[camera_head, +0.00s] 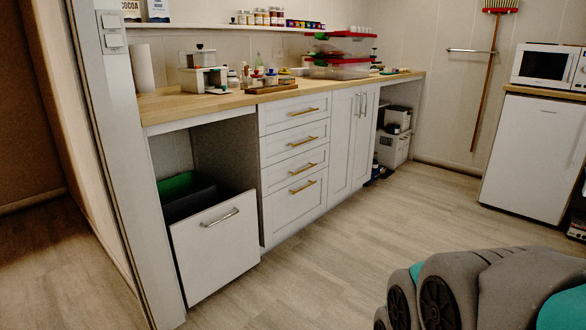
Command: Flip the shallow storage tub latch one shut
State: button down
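Clear tubs with red lids stand stacked on the wooden counter (270,94), towards its far end. The lower tub (338,71) sits on the counter, and a shallower upper tub (340,45) rests above it. Both are small and distant, so the latches and whether any is open or shut cannot be made out. My gripper is not in view. Only a grey and teal part of my own body shows at the bottom right, far from the tubs.
A pull-out bin drawer (215,246) stands open at the left end of the cabinets. White drawers (293,146) line the counter front. Small jars and containers crowd the counter. A white fridge (531,153) with a microwave (546,66) stands right. The middle floor (400,205) is clear.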

aim_at(320, 63)
jog(key=i+l, duration=0.2)
jog(key=i, duration=0.7)
jog(key=i+l+z, duration=0.1)
jog(key=i, duration=0.8)
jog(key=i+l+u, duration=0.25)
jog(key=i+u, duration=0.2)
jog(key=i, duration=0.15)
jog(key=i+l+u, duration=0.95)
jog(key=l, duration=0.2)
